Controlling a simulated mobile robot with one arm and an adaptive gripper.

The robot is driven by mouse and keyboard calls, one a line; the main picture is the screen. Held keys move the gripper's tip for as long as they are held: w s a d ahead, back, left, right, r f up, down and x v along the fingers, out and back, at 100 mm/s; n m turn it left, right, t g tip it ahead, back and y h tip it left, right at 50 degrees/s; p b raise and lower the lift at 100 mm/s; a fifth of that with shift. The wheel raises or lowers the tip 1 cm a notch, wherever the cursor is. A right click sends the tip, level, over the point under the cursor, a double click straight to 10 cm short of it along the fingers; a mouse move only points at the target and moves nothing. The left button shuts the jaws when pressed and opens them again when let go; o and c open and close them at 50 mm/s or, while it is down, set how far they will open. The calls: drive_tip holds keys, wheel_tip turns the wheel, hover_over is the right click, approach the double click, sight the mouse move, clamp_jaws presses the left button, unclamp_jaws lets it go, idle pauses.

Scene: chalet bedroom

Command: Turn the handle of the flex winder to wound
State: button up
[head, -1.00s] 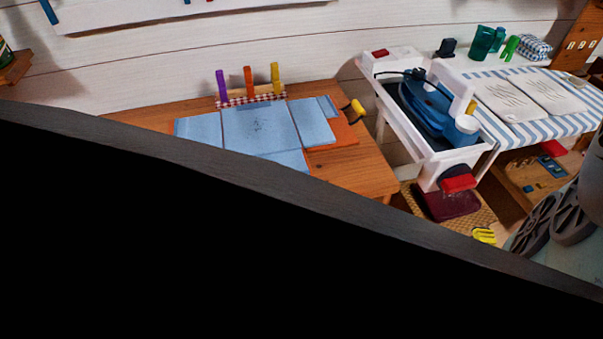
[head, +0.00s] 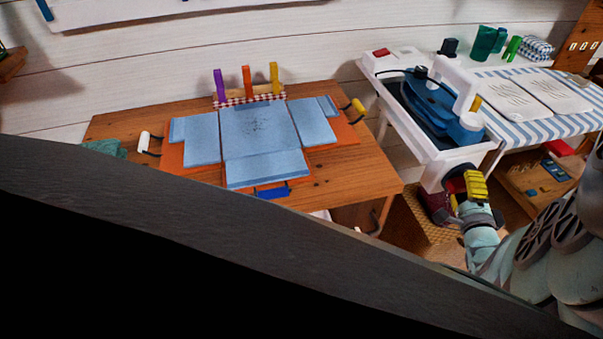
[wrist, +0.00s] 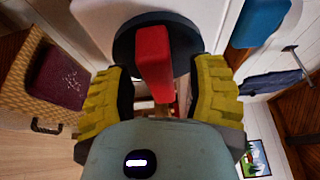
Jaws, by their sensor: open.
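The flex winder is a dark disc (wrist: 125,45) with a red handle bar (wrist: 154,65), on the front end of the white ironing unit (head: 436,154). In the wrist view the bar stands nearly upright in the picture, between the two yellow-padded fingers of my gripper (wrist: 157,84). The fingers are apart, with a gap visible on each side of the bar. In the head view my gripper (head: 472,187) is at the winder and hides most of the handle. No mark for the wound position can be made out.
A blue iron (head: 432,100) lies in the unit's tray. A wooden table (head: 345,180) with a blue folding board (head: 262,130) stands left. A dark edge blocks the lower head view.

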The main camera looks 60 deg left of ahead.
clamp_jaws()
idle(0.5)
